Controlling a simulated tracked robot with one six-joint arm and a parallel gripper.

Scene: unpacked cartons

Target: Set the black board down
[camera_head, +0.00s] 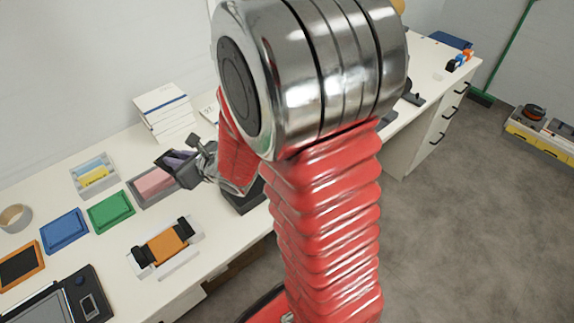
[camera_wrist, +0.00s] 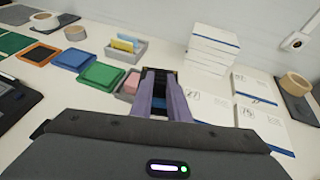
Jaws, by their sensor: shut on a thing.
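My gripper (camera_head: 174,158), with purple-grey fingers, hangs over the white table near a grey tray with a pink block. In the wrist view my gripper (camera_wrist: 160,86) has its two fingers close together, with a dark piece between them, the black board (camera_wrist: 159,78). Only a small part of the board shows between the fingers. Its lower part is hidden, and I cannot make it out surely in the head view. It appears above the table, but I cannot tell its exact height.
Blue (camera_head: 65,231), green (camera_head: 111,212) and orange (camera_head: 22,266) trays lie on the left. A grey bin (camera_head: 95,186) holds yellow and blue blocks. White boxes (camera_head: 163,106) are stacked behind. An orange item in a white holder (camera_head: 165,247) lies in front.

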